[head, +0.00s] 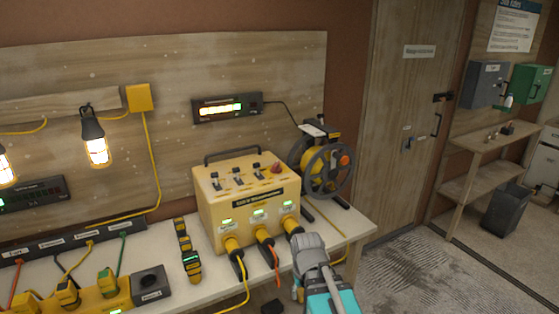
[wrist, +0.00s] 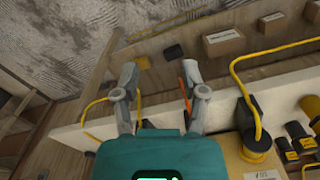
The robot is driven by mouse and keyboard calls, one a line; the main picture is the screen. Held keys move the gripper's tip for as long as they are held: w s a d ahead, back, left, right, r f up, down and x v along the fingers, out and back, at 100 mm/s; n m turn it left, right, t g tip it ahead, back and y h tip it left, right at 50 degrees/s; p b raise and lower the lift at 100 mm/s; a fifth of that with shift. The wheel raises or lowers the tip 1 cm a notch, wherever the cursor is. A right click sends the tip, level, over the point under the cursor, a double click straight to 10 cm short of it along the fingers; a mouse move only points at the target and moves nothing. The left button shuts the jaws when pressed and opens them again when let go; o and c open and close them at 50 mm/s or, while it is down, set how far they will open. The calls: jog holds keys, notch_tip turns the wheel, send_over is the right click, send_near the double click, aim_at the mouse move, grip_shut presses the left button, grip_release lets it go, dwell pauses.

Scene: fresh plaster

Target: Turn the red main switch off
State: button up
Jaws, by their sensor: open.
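The red main switch (head: 275,168) is a small red knob at the right of the top of the yellow power box (head: 215,212). Several small dark levers (head: 239,179) sit to its left on the same top. Its exact setting is too small to tell. Green lights glow above the plugs on the box's front. My gripper (head: 308,245) is in front of the box's right side, below and apart from the red switch. In the wrist view my gripper (wrist: 159,76) is open, with nothing held between its fingers. The red switch is not visible there.
A cable reel (head: 325,172) stands close to the right of the box. Yellow and orange cables (head: 275,258) hang from the front plugs near my gripper. A lit display (head: 226,108) is on the wall board. In the wrist view cardboard boxes (wrist: 223,42) lie below the bench edge.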

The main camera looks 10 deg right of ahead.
jog(key=w+a+r+p, duration=0.1)
jog(key=w+r+p, duration=0.5)
jog(key=w+r, duration=0.15)
jog(key=m+p, duration=0.5)
jog(key=p, duration=2.3)
send_near(276, 167)
jog(key=w+d+r, duration=0.1)
jog(key=w+r, duration=0.3)
jog(key=shift+w+d+b, duration=0.1)
jog(key=shift+w+b, duration=0.05)
jog(key=shift+b, duration=0.15)
jog(key=shift+f, duration=0.1)
notch_tip(276, 167, down, 14)
jog(key=b, duration=1.3)
jog(key=shift+r+b, duration=0.2)
jog(key=shift+b, duration=0.2)
